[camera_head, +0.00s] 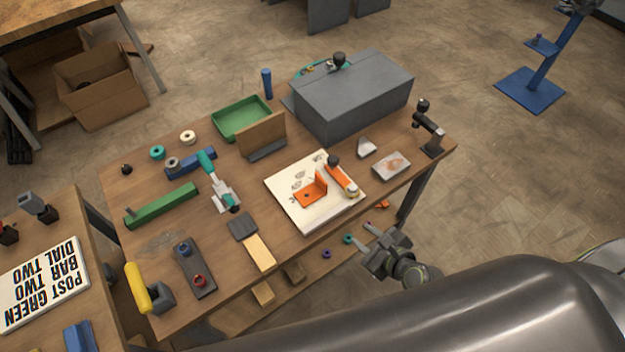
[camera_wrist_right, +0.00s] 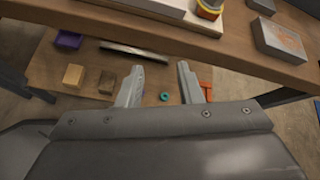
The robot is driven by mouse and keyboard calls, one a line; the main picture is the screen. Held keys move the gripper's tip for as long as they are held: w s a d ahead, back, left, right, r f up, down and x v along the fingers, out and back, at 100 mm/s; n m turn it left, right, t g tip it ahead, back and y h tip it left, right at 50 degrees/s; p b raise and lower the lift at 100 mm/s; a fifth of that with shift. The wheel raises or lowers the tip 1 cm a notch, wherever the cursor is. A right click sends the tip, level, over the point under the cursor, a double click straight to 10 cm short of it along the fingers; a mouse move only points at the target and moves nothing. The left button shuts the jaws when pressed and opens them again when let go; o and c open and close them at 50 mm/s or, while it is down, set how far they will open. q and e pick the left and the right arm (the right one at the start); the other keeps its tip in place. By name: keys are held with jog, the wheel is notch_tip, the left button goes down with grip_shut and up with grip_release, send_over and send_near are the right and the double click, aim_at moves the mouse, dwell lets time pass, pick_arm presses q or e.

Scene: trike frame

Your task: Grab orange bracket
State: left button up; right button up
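The orange bracket (camera_head: 313,190) is an L-shaped piece on the white board (camera_head: 298,218) on the workbench. It lies left of an orange and white cylindrical part with a dark end (camera_head: 342,178). My right gripper (camera_head: 364,237) is in front of the bench's near edge, to the right of and apart from the bracket. In the right wrist view its two fingers (camera_wrist_right: 160,72) are spread with nothing between them touching either one. The bracket is not visible in the wrist view; the white board's edge (camera_wrist_right: 170,12) shows at its top. My left gripper is not in view.
A lower shelf (camera_wrist_right: 50,80) under the bench holds wooden blocks (camera_wrist_right: 73,75), a teal ring (camera_wrist_right: 164,97) and a small orange piece (camera_wrist_right: 205,86). A grey box (camera_head: 352,95) stands behind the board. A clamp with teal handle (camera_head: 213,175) and a metal block (camera_head: 391,165) flank it.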

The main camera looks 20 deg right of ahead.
notch_tip(320, 180, up, 10)
jog(key=w+a+f+m+t+y+p, duration=0.1)
jog(key=m+t, duration=0.1)
jog(key=m, duration=0.2)
jog(key=p, duration=0.1)
send_near(327, 185)
jog(key=x, duration=0.7)
jog(key=shift+f, duration=0.15)
jog(key=shift+x, duration=2.85)
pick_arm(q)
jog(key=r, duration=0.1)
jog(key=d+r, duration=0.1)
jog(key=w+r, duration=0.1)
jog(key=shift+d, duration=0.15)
pick_arm(e)
jog(key=shift+c, duration=0.3)
grip_shut()
